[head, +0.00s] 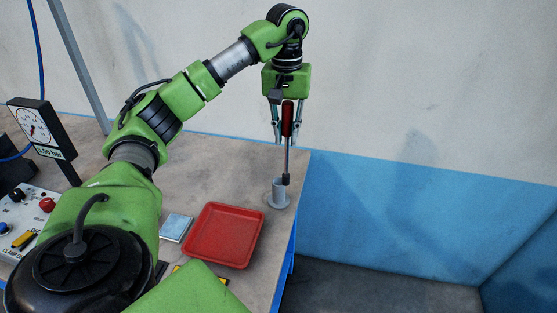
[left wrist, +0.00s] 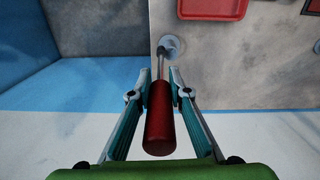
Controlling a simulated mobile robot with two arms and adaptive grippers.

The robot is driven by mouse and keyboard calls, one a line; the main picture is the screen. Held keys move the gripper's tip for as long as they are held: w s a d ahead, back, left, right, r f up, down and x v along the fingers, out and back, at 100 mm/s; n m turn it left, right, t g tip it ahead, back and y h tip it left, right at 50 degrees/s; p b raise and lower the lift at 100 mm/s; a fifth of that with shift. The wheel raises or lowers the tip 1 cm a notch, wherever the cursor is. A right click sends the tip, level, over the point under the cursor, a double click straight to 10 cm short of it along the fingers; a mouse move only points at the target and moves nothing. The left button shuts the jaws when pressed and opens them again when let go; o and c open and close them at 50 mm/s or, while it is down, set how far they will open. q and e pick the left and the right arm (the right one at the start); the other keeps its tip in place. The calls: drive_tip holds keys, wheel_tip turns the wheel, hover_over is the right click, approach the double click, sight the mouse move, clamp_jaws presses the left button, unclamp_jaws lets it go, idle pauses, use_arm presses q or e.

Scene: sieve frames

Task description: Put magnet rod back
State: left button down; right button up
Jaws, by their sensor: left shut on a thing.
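The magnet rod has a red handle (head: 288,120), a thin metal shaft and a dark tip. It hangs nearly upright in my left gripper (head: 288,138), which is shut on it. In the left wrist view, the red handle (left wrist: 158,122) lies between the fingers (left wrist: 160,75), and the shaft points away towards the holder. The grey round holder cup (head: 279,194) stands on a flat base near the table's right edge; it also shows in the left wrist view (left wrist: 173,46). The rod's tip overlaps the cup's upper right rim; I cannot tell whether it is inside or above. My right gripper is out of view.
A red tray (head: 225,236) lies left of the cup, with a light blue pad (head: 175,227) beside it. A gauge (head: 40,128) and a control panel (head: 22,222) stand at the far left. The table (head: 235,165) is bare behind the tray; its edge drops off just right of the cup.

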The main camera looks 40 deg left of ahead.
use_arm(q)
drive_tip(key=a+f+p, duration=0.1)
drive_tip(key=a+f, duration=0.2)
drive_tip(key=f, duration=0.6)
drive_tip(key=shift+w+n, duration=0.2)
drive_tip(key=shift+n, duration=0.1)
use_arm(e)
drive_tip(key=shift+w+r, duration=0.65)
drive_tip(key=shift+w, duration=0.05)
use_arm(q)
drive_tip(key=shift+f, duration=0.1)
drive_tip(key=shift+f, duration=0.1)
drive_tip(key=c, duration=1.9)
unclamp_jaws()
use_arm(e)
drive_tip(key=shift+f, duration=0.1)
